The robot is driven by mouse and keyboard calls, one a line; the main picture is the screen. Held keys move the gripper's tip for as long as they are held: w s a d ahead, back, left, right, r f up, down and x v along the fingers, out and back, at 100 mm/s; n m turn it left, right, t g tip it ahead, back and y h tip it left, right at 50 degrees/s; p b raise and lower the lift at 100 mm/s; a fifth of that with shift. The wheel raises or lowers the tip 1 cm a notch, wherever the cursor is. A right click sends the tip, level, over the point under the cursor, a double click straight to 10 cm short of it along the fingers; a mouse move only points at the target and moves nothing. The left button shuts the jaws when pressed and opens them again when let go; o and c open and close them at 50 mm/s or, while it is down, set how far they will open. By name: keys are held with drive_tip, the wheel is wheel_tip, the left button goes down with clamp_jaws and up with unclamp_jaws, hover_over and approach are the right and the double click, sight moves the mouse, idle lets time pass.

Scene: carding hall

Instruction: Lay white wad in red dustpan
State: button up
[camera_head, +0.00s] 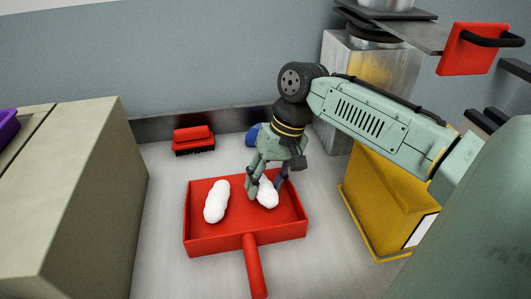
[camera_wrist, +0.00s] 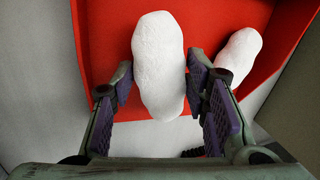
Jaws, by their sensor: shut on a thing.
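The red dustpan (camera_head: 245,230) lies on the grey surface with its handle toward the front. One white wad (camera_head: 217,201) lies in its left part; it shows at the right in the wrist view (camera_wrist: 240,55). My gripper (camera_head: 264,186) is over the right part of the pan, pointing down. Its purple-padded fingers (camera_wrist: 160,82) are shut on a second white wad (camera_wrist: 158,45), which also shows in the head view (camera_head: 268,194), partly hidden by a finger. The held wad is within the pan's outline, low down; whether it touches the pan floor I cannot tell.
A red brush (camera_head: 193,139) lies behind the pan near the wall. A blue thing (camera_head: 252,135) is partly hidden behind my gripper. A beige block (camera_head: 75,190) stands left, a yellow box (camera_head: 375,200) right. Bare surface surrounds the pan.

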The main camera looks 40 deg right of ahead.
drive_tip(key=shift+f, duration=0.2)
drive_tip(key=o, duration=1.3)
drive_tip(key=shift+o, duration=0.2)
drive_tip(key=shift+r, duration=0.1)
drive_tip(key=v, duration=1.2)
drive_tip(key=shift+s, duration=0.15)
